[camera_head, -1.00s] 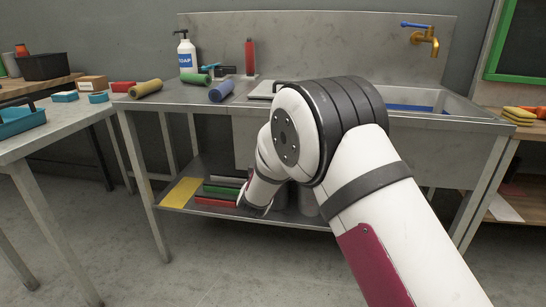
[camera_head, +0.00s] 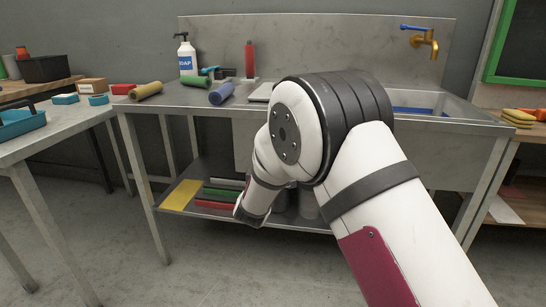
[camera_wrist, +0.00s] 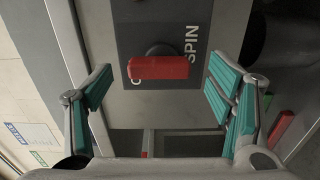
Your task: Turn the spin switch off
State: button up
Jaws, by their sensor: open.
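The spin switch (camera_wrist: 158,67) shows in the wrist view as a red bar handle in front of a round dark knob. It lies crosswise in the picture on a dark panel (camera_wrist: 135,30) lettered SPIN, and another label is partly covered by the handle. My gripper (camera_wrist: 160,72) is open, with a teal-padded finger to the left and to the right of the handle. The handle lies between the fingers with a gap on both sides. In the head view my arm hides the switch and the fingers.
A metal sink bench (camera_head: 180,97) stands ahead, with a soap bottle (camera_head: 186,55), rolled cloths (camera_head: 221,92) and a brass tap (camera_head: 425,43). Its lower shelf holds a yellow sheet (camera_head: 181,195) and colored slabs (camera_head: 219,193). A worktable (camera_head: 60,130) stands at left. Floor is clear in front.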

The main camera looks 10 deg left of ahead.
jog(key=s, duration=0.9)
jog(key=shift+s+a, duration=0.2)
jog(key=shift+s, duration=0.1)
